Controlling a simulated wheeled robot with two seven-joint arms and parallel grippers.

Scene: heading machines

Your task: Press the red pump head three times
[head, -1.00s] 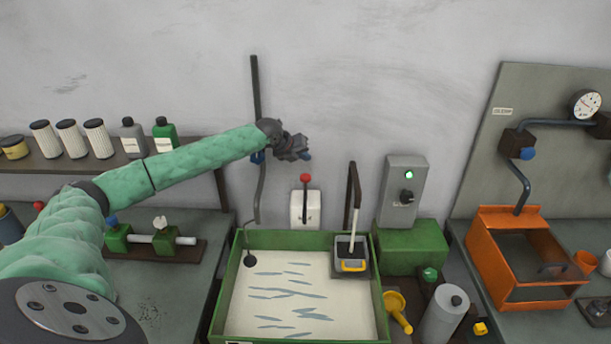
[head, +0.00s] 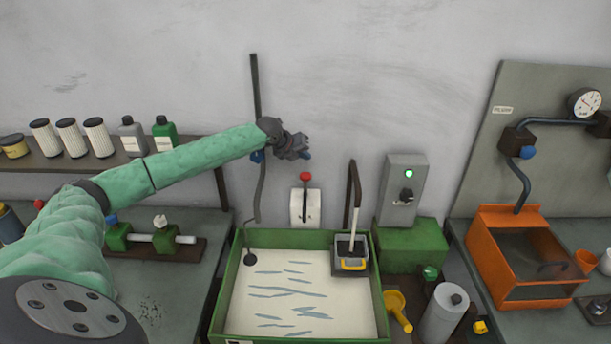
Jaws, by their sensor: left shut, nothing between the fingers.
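The red pump head (head: 305,177) sits on top of a thin dark stem in front of a white container (head: 305,207), behind the green-rimmed tray. It stands upright. My left gripper (head: 301,152) is shut and empty, reached in from the left, and shows just above the red pump head in the picture. A small gap shows between them; depth is hard to judge. My right gripper is not in view.
A green tray (head: 230,290) with pale liquid lies below, with a small grey basket (head: 349,254) at its right back corner. A dark vertical pipe (head: 256,100) stands left of my gripper. A grey control box (head: 403,190) stands right. An orange bin (head: 478,255) is farther right.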

